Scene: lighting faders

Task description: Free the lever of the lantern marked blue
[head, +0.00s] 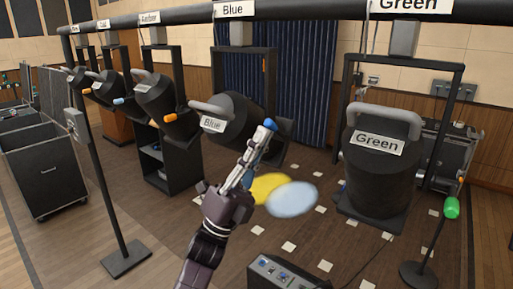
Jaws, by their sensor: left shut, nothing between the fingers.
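The lantern marked blue (240,108) is a black drum in a black yoke, with a grey handle and a "Blue" label on it. A blue-tipped lever (270,124) shows at its lower right side, beside my fingertips. My left gripper (262,136) reaches up from below, shut and empty, with its fingertips at or just in front of this lever. I cannot tell whether they touch it. The gripper hides part of the lantern's right side. My right gripper is not in view.
The Green lantern (378,175) hangs at right, and several more lanterns at left, from a black bar (300,16). Yellow and pale blue discs (291,199) show behind my wrist. A control box (280,272) and a stand with a green head (452,208) are in front.

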